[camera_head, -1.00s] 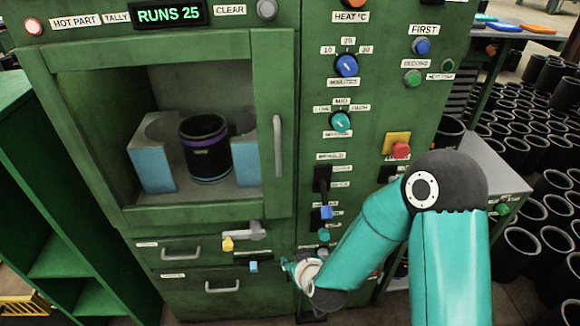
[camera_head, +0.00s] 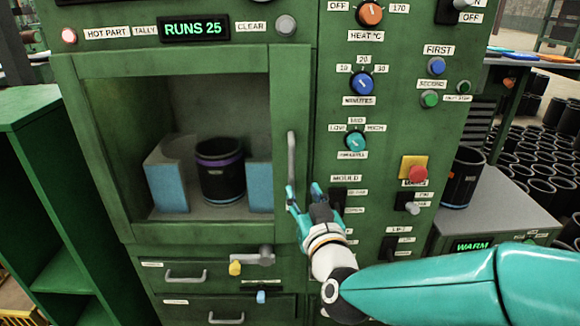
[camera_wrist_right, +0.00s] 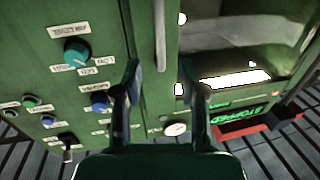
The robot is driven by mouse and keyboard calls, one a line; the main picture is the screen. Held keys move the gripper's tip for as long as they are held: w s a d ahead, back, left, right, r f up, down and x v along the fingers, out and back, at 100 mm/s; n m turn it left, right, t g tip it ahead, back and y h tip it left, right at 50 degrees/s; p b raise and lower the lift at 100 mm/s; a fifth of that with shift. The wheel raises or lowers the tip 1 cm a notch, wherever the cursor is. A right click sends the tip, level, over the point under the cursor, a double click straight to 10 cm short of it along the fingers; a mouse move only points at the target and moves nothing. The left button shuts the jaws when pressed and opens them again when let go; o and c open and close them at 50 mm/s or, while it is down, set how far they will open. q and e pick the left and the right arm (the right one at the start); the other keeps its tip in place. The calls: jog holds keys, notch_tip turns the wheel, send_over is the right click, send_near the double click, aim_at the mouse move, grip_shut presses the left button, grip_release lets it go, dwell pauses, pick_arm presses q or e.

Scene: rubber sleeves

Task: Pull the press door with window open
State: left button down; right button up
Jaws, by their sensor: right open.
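The press door (camera_head: 95,205) is a green frame around a large window and looks shut. Its upright grey handle (camera_head: 292,158) is on the door's right side. Through the window I see a black sleeve (camera_head: 220,172) with a purple band between blue blocks (camera_head: 167,180). My right gripper (camera_head: 303,189) is open at the handle's lower end, holding nothing. In the right wrist view, the handle (camera_wrist_right: 160,35) lines up between the open fingertips (camera_wrist_right: 159,72); I cannot tell whether they touch it. My left gripper is not in view.
A control panel with dials (camera_head: 360,83) and a red button (camera_head: 418,173) is right of the door. Drawers (camera_head: 186,275) with a small lever (camera_head: 258,258) are below. A green shelf (camera_head: 45,200) stands left. Several black sleeves (camera_head: 540,140) stand at the right.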

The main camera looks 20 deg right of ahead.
aim_at(291, 169)
jog(key=w, duration=0.3)
jog(key=w+p, duration=0.1)
jog(key=w, duration=0.3)
jog(key=w+d+p, duration=0.1)
jog(key=w, duration=0.3)
grip_shut()
jog(key=shift+a, duration=0.15)
